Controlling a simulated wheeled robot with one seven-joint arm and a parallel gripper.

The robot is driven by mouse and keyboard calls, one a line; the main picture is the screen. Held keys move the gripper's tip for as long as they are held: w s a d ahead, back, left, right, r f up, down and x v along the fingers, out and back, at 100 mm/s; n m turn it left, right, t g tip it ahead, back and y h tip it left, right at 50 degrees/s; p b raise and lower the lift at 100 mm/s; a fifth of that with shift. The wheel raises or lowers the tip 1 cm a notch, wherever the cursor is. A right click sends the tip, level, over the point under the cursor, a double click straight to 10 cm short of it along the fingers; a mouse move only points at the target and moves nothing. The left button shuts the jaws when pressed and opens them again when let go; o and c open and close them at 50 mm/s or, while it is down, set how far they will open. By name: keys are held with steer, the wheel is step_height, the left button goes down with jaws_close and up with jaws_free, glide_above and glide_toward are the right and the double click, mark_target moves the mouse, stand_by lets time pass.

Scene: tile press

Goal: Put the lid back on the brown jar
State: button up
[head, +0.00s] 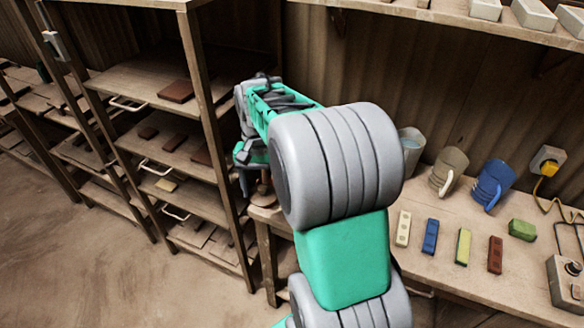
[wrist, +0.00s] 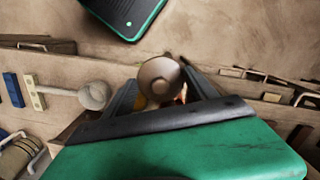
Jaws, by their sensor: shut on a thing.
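My gripper (wrist: 162,88) is shut on a round brown thing (wrist: 159,74), which looks like the jar's lid, between its two dark fingers. In the head view my gripper (head: 254,172) is low at the left end of the workbench, and a bit of brown (head: 263,197) shows just under it. My arm hides much of that area. I cannot tell whether the brown thing touches anything below. I cannot make out the brown jar's body for certain in either view.
A workbench (head: 524,273) holds a grey-brown mug (head: 449,171), a blue mug (head: 490,184), a grey cup (head: 411,148) and several coloured tiles. A wooden rack (head: 196,84) with shelves stands close left of my gripper. Open floor (head: 105,262) lies in front of it.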

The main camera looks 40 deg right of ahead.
steer(key=d+m+t+p, duration=0.1)
steer(key=d+m+p, duration=0.1)
steer(key=d+m, duration=1.05)
steer(key=shift+m+y, duration=0.4)
steer(key=shift+m, duration=0.45)
steer(key=f+b, duration=0.1)
steer(key=a+f+b, duration=0.1)
steer(key=f+b, duration=0.3)
steer(key=shift+a+f, duration=0.25)
steer(key=shift+a, duration=0.1)
steer(key=shift+f+b, duration=0.3)
steer(key=shift+f, duration=0.4)
steer(key=shift+a+p, duration=0.1)
steer(key=shift+p, duration=0.5)
steer(key=shift+f+p, duration=0.2)
steer(key=shift+p, duration=0.25)
